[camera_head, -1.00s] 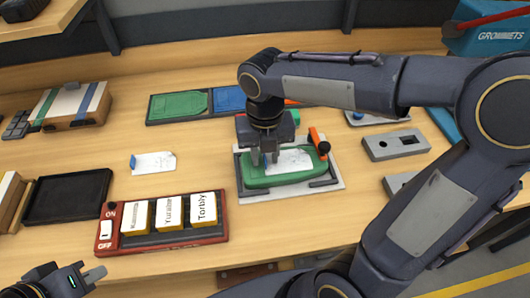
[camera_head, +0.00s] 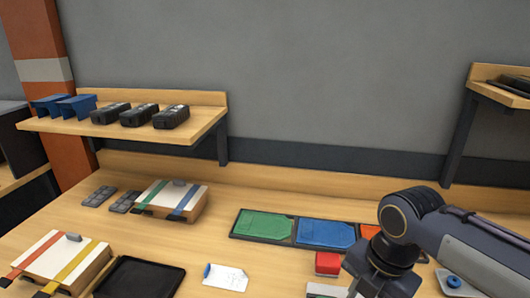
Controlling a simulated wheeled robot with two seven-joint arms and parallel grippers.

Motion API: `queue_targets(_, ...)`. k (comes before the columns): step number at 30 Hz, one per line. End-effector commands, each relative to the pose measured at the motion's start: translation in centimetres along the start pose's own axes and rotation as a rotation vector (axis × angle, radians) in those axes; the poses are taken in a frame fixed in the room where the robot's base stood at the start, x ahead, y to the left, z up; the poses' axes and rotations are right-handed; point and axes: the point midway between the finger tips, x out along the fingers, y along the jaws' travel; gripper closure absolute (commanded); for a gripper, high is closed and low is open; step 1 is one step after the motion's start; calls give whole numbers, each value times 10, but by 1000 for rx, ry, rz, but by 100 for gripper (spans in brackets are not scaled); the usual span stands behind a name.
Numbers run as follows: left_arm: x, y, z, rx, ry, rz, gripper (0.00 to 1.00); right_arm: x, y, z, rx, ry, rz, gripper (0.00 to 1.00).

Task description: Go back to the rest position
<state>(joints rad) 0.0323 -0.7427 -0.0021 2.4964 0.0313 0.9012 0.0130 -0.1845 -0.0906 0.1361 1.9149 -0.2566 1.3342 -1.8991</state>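My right arm (camera_head: 470,240) comes in at the lower right. Its gripper (camera_head: 362,291) points down at the bottom edge, over the front of the table near a red block (camera_head: 328,263). The fingertips are cut off or too small to read, so I cannot tell whether it is open or shut. My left gripper is not in view. A white tag (camera_head: 225,277) lies on the table left of the red block.
A board with green, blue and orange panels (camera_head: 263,225) lies behind the gripper. Striped boxes (camera_head: 170,199) and a black tray (camera_head: 138,278) are at left. A wall shelf (camera_head: 150,130) holds blue bins and black devices. A second shelf (camera_head: 498,88) is at right.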

Motion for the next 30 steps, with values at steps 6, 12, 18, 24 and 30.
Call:
queue_targets(6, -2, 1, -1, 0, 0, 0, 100, 11, -50, -15, 913, 86, 170, 71)
queue_targets(12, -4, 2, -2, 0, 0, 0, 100, 28, -79, -32, 1706, 275, 287, 71)
queue_targets(18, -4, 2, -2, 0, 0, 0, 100, 41, -91, -44, 2208, 467, 328, 71)
queue_targets(24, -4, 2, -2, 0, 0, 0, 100, 45, -93, -47, 2351, 532, 329, 71)
queue_targets(30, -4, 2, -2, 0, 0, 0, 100, 45, -93, -46, 2350, 531, 328, 75)
